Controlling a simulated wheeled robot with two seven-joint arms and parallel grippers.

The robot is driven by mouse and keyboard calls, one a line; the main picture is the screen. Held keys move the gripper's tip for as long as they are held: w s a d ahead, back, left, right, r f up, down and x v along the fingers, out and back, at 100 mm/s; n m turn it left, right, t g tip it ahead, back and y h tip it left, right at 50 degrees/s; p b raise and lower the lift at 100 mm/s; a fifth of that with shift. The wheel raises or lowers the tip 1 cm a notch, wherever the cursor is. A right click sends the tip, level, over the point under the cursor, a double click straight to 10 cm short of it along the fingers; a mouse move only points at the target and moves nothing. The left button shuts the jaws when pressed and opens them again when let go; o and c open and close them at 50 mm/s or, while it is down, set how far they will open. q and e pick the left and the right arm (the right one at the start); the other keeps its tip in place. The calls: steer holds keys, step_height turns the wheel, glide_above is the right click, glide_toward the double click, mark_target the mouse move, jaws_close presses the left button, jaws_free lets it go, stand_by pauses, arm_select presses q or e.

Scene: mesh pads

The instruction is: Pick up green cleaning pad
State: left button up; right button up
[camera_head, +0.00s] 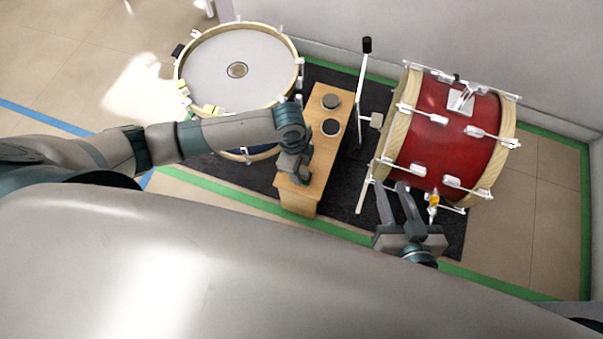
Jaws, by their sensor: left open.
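I cannot make out a clearly green cleaning pad. Two round dark grey pads, a far one (331,101) and a near one (331,127), lie on the wooden bench (297,193). My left gripper (296,178) is over the near end of the bench, nearer to me than both round pads; it is open. My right gripper (392,187) is in front of the red drum with its fingers apart and empty.
The red drum (440,136) lies on its side right of the bench. A thin white stand (362,75) with a black top rises between them. A small yellow-orange part (434,201) is beside my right gripper. A dark mat (343,182) and green floor tape (236,196) surround the bench.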

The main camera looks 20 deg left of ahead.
mark_target(302, 173)
arm_select(q)
jaws_close()
steer(key=shift+r, duration=0.15)
